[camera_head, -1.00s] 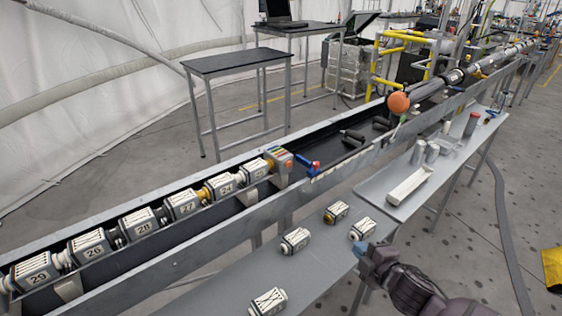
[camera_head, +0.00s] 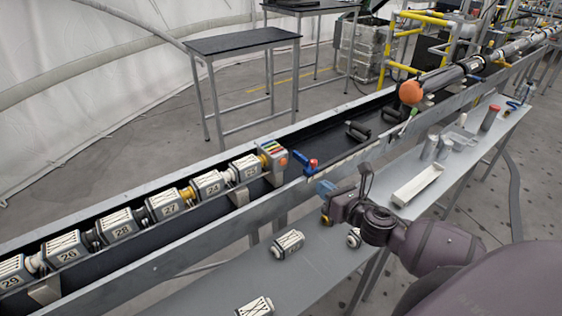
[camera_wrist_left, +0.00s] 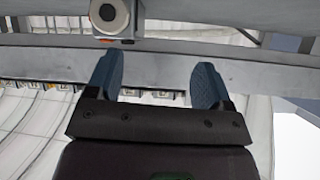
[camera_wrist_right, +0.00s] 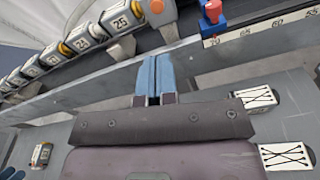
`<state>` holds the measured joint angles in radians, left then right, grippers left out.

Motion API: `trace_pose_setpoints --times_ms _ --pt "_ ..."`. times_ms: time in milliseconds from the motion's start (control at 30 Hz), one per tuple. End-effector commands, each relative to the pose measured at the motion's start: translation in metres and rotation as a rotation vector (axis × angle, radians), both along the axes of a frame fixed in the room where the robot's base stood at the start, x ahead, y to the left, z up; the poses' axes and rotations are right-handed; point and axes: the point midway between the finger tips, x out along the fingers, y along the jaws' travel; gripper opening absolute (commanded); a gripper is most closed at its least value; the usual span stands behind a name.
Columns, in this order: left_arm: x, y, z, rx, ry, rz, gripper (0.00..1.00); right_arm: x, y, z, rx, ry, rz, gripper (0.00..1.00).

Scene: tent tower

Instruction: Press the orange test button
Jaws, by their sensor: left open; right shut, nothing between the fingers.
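The orange test button (camera_head: 284,161) is a small round button on the grey end box (camera_head: 271,150) that closes the row of numbered modules in the trough. The button also shows at the top of the right wrist view (camera_wrist_right: 157,6). My right gripper (camera_head: 324,187) is shut and empty, its blue fingertips near the trough's front rail, to the right of and nearer than the button, apart from it. In the right wrist view its fingertips (camera_wrist_right: 153,78) overlap the rail below the button. My left gripper (camera_wrist_left: 155,80) is open and empty; the head view does not show it.
A blue lever with a red part (camera_head: 309,167) sits on the rail, right of the button. Numbered modules (camera_head: 118,225) fill the trough's left side. Loose modules (camera_head: 288,243) lie on the front table.

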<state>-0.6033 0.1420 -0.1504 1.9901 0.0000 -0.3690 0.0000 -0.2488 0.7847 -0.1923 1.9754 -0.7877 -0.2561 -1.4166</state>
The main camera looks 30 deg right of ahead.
Motion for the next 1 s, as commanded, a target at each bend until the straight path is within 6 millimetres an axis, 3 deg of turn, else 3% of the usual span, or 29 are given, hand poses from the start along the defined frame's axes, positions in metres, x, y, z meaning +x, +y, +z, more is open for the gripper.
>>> trace_pose_setpoints --times_ms 233,733,1000 --pt "0.003 0.000 0.001 0.001 -0.005 -0.002 0.74 0.000 0.002 0.001 -0.200 -0.023 0.029 0.00" --pt "0.003 0.001 0.002 0.003 -0.005 -0.003 0.74 0.001 0.002 0.001 -0.228 -0.026 0.032 0.00" --pt "0.002 0.000 0.003 0.000 -0.004 0.000 0.74 0.028 0.004 -0.001 -0.227 -0.028 0.032 0.00"
